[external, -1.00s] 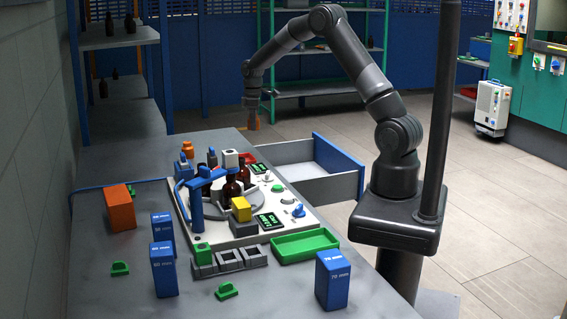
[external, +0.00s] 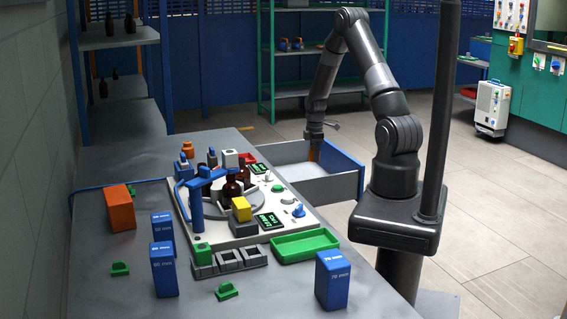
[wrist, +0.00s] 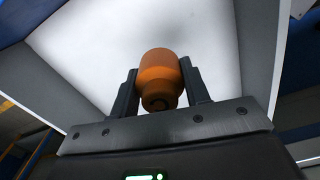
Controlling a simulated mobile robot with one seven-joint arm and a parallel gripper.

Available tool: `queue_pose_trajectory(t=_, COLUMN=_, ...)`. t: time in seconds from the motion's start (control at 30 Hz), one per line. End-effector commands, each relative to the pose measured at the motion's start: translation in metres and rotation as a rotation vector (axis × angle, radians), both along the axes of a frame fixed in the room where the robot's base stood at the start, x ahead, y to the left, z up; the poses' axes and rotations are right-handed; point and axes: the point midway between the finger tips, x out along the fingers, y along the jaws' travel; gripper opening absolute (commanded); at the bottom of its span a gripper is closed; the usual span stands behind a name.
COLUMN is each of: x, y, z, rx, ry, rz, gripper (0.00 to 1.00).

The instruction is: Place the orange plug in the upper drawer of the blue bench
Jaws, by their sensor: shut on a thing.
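My gripper (wrist: 160,92) is shut on the orange plug (wrist: 158,72), which sits between the two fingers in the wrist view. In the external view the plug (external: 315,150) shows as a small orange patch below my wrist, over the open drawer (external: 290,153). The drawer has a blue front and grey walls, and it is pulled out from the bench (external: 120,250). In the wrist view its pale floor (wrist: 100,50) lies beyond the plug. I cannot tell whether the plug touches the floor.
On the bench stand a machine with a round turntable (external: 213,203), a green tray (external: 304,245), blue boxes (external: 333,280) and an orange box (external: 119,208). The drawer's walls and blue front (external: 340,165) rise around my gripper. Green shelving (external: 330,88) stands behind.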

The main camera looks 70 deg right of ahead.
Motion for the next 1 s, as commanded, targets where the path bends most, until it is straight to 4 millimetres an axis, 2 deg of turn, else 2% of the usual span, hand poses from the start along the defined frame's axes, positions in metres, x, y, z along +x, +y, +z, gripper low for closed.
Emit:
queue_pose_trajectory(t=0.03, x=-0.011, y=-0.001, z=-0.007, rx=0.003, ry=0.001, rz=0.006, gripper=0.19)
queue_pose_trajectory(t=0.1, x=-0.020, y=-0.002, z=-0.014, rx=0.003, ry=0.000, rz=0.017, gripper=0.19)
queue_pose_trajectory(t=0.2, x=-0.026, y=-0.002, z=-0.026, rx=0.004, ry=-0.001, rz=0.026, gripper=0.19)
queue_pose_trajectory(t=0.4, x=-0.027, y=-0.001, z=-0.061, rx=0.005, ry=0.000, rz=0.029, gripper=0.19)
queue_pose_trajectory(t=0.67, x=-0.026, y=-0.002, z=-0.081, rx=0.002, ry=-0.003, rz=0.028, gripper=0.19)
queue_pose_trajectory(t=0.9, x=-0.026, y=-0.002, z=-0.112, rx=0.004, ry=-0.001, rz=0.027, gripper=0.19)
queue_pose_trajectory(t=1.0, x=-0.026, y=-0.002, z=-0.118, rx=0.002, ry=-0.003, rz=0.028, gripper=0.19)
